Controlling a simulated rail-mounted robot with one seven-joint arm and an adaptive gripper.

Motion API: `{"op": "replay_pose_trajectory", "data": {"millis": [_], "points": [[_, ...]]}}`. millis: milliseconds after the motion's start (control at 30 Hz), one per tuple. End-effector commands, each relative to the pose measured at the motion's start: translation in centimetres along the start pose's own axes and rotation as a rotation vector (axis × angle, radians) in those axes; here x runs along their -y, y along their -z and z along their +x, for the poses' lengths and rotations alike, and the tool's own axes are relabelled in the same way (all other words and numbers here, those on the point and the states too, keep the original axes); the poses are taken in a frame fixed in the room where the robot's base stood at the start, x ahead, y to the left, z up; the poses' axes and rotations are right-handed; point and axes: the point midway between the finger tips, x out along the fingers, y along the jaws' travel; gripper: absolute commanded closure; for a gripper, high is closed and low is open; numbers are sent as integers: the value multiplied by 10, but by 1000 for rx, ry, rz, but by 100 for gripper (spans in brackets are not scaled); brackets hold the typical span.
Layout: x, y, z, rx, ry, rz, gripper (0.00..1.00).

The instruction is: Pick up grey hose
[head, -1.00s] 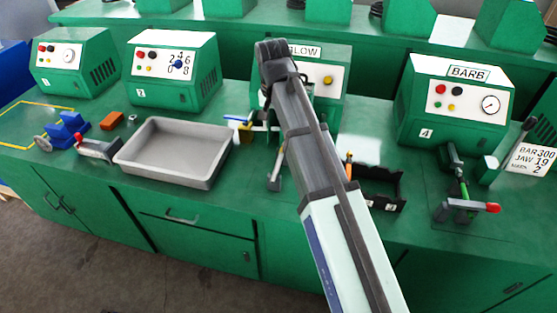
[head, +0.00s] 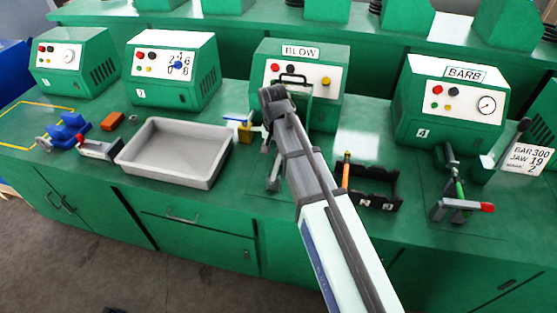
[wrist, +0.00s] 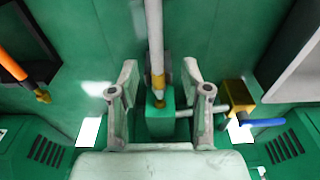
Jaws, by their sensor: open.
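The grey hose (wrist: 154,30) comes in from the top of the wrist view and ends in a brass fitting (wrist: 158,82) by a green block (wrist: 160,118). In the head view, a grey piece that looks like the hose (head: 272,178) shows below my gripper at the BLOW machine (head: 301,51). My gripper (wrist: 160,72) is open. Its fingers are on either side of the hose end, with a gap on both sides. In the head view my arm hides most of the gripper and part of the hose. The height between fingers and hose is hard to tell.
A brass block with a blue lever (wrist: 238,98) stands close to the right finger in the wrist view. A grey tray (head: 147,171) lies to the left in the head view. A black rack (head: 394,190) and an orange-handled tool (head: 346,170) are to the right.

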Motion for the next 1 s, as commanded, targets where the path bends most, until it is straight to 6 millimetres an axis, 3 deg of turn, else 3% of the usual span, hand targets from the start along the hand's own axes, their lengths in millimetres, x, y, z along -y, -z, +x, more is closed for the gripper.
{"op": "replay_pose_trajectory", "data": {"millis": [433, 800, 833, 933, 1000], "points": [[-5, 5, 43, 2, -1, 0, 52], [-5, 4, 51, 1, -1, 0, 52], [-5, 4, 51, 1, -1, 0, 59], [-5, 4, 50, 1, -1, 0, 95], [-5, 4, 50, 1, -1, 0, 100]]}}
